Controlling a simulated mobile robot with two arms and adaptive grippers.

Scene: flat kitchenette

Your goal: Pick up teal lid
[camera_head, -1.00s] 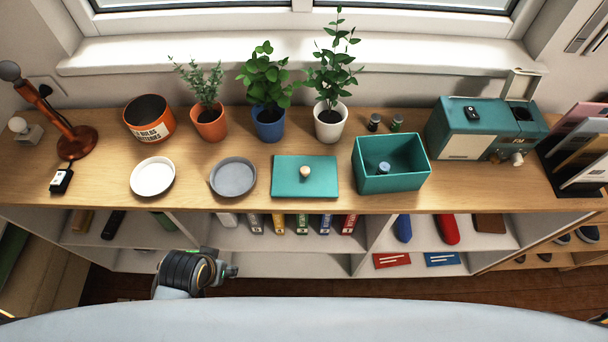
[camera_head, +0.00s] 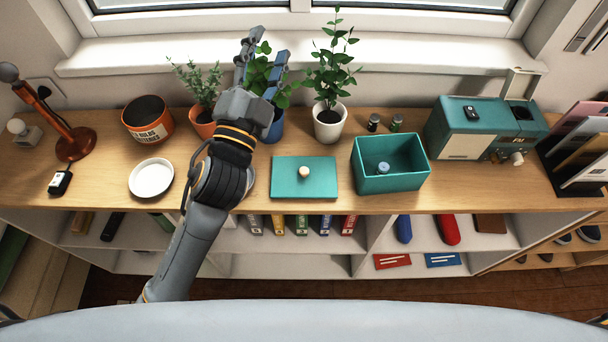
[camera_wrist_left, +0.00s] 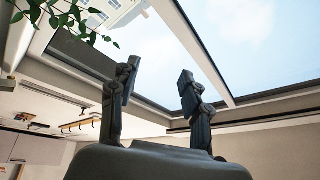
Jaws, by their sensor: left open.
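The teal lid (camera_head: 290,182) is a flat rectangle with a round pale wooden knob (camera_head: 304,172). It lies on the wooden counter left of the open teal box (camera_head: 392,180), which holds a small battery-like cylinder (camera_head: 383,167). My left gripper (camera_head: 268,48) is open and empty, raised over the counter in front of the blue-potted plant, left of and beyond the lid. In the left wrist view its two fingers (camera_wrist_left: 160,88) point up toward the window with nothing between them. My right gripper is not seen.
A white-potted plant (camera_head: 330,122) stands behind the lid, and an orange-potted plant (camera_head: 203,118) stands to the left. A white dish (camera_head: 151,178) lies at left. A teal machine (camera_head: 478,130) stands at right.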

